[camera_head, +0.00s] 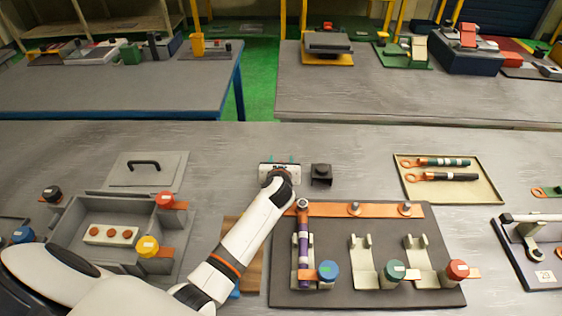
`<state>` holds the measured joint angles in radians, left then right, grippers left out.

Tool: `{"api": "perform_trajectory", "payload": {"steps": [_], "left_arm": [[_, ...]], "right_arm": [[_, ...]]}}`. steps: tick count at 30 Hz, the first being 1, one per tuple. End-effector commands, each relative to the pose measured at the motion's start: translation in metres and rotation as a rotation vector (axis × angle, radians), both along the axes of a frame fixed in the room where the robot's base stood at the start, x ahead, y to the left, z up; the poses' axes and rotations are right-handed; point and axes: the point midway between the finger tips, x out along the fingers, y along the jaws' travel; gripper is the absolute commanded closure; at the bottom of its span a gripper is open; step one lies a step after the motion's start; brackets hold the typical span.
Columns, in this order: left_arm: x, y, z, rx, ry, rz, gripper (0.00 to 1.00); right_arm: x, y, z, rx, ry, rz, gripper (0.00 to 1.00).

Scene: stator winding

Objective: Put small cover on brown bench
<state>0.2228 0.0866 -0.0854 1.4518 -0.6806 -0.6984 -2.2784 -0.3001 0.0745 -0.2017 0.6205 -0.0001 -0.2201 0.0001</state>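My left arm reaches in from the lower left, and its gripper (279,164) is over the middle of the grey table. The wrist hides most of its fingers, so I cannot tell whether it is open or shut. A small black block-like piece (321,174), which may be the small cover, sits just right of the gripper, apart from it. A grey flat lid with a black handle (147,165) lies behind the open grey box. A brown wooden surface (252,270), perhaps the brown bench, shows partly behind my forearm. My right gripper is not in view.
The open grey box (75,221) with red, yellow and black knobs is at the left. A dark board (427,295) with holders and coloured caps is at centre right. A beige tray (485,185) holds two cable-like pieces. The table's far middle is clear.

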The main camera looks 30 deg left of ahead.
Motion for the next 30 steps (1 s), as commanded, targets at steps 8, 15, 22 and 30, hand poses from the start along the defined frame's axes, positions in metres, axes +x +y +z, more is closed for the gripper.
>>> {"api": "perform_trajectory", "payload": {"steps": [8, 15, 22, 30], "left_arm": [[0.000, 0.000, 0.000, -0.001, 0.000, 0.000, 0.44], [-0.011, -0.005, 0.008, 0.000, 0.000, 0.000, 0.44], [-0.052, -0.024, 0.026, -0.001, 0.000, -0.002, 0.44], [-0.091, -0.043, 0.043, 0.000, 0.000, -0.001, 0.44]], "right_arm": [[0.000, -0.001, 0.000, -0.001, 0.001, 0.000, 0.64], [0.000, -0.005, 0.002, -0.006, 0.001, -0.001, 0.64], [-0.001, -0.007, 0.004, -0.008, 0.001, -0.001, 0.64], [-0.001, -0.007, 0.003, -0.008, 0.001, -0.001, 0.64]]}}
